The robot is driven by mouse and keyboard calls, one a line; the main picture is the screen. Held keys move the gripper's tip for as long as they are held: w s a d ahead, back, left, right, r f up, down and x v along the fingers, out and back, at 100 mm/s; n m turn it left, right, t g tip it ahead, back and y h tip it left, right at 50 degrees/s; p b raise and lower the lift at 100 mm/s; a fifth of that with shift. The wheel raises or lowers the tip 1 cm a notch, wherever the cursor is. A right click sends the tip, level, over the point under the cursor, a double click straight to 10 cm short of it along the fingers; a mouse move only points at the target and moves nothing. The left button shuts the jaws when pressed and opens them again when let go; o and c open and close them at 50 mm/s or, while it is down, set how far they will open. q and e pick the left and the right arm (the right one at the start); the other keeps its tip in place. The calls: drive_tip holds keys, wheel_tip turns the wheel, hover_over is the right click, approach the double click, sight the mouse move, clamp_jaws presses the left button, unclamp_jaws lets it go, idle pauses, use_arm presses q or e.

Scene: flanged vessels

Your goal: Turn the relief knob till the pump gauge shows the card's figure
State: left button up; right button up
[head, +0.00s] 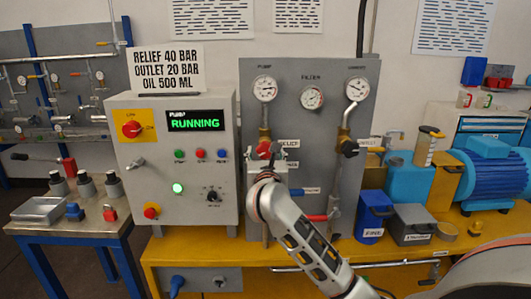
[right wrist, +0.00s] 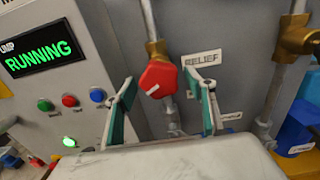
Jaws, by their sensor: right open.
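The red relief knob (right wrist: 158,79) has a white pointer mark and sits on a brass fitting, with a RELIEF label (right wrist: 201,59) to its right. In the head view the knob (head: 264,147) is partly hidden by my right gripper (head: 264,165). My right gripper (right wrist: 160,105) is open, with its fingers on either side of the knob and apart from it. The pump gauge (head: 264,88) is at the panel's top left; its needle is too small to read. The card (head: 168,70) reads RELIEF 40 BAR, OUTLET 20 BAR, OIL 500 ML. My left gripper is not in view.
The control box (head: 172,160) shows PUMP RUNNING in green, with a lit green lamp (head: 178,189). Filter (head: 312,97) and right-hand (head: 357,88) gauges share the grey panel. A red-handled valve (head: 318,217) is lower right. Blue (head: 373,213) and grey (head: 411,224) containers stand on the yellow bench.

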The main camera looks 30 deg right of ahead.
drive_tip(key=shift+w+d, duration=0.2)
drive_tip(key=shift+w, duration=0.05)
drive_tip(key=c, duration=1.1)
